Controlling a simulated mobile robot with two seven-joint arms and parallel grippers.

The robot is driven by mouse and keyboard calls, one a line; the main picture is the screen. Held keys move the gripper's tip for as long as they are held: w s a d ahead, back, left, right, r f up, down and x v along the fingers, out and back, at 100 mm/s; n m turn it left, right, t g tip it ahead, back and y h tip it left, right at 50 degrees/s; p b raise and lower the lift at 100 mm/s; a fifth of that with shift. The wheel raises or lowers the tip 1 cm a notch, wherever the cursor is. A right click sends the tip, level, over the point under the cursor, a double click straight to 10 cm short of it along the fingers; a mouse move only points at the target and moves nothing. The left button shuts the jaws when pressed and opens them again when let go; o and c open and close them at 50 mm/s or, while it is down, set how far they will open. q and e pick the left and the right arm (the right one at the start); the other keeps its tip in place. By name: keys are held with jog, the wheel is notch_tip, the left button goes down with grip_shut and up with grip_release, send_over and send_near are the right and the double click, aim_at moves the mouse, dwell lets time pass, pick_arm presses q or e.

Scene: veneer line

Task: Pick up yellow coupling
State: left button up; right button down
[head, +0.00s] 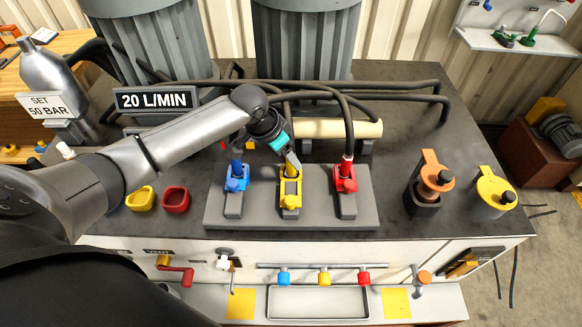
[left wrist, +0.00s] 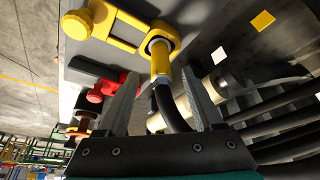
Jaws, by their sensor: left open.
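The yellow coupling (head: 290,172) sits in the yellow holder (head: 291,197), the middle one of three on a grey plate, between a blue coupling (head: 237,170) and a red coupling (head: 347,168). My left gripper (head: 295,162) is over the yellow coupling and partly hides its top. In the left wrist view, the yellow coupling (left wrist: 161,62) appears between the open fingertips of my left gripper (left wrist: 162,78), with a dark hose running from it. I cannot tell whether either finger touches it. My right gripper is not in view.
The grey plate (head: 330,217) lies on a dark bench top (head: 400,130). Dark hoses (head: 390,86) run behind the couplings. A yellow cup (head: 141,199) and a red cup (head: 176,199) stand left. An orange-topped part (head: 437,179) and a yellow-lidded can (head: 492,192) stand right.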

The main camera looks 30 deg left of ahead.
aim_at(291, 167)
pick_arm(q)
jog(key=shift+x, duration=1.9)
jog(key=shift+a, duration=0.1)
grip_shut()
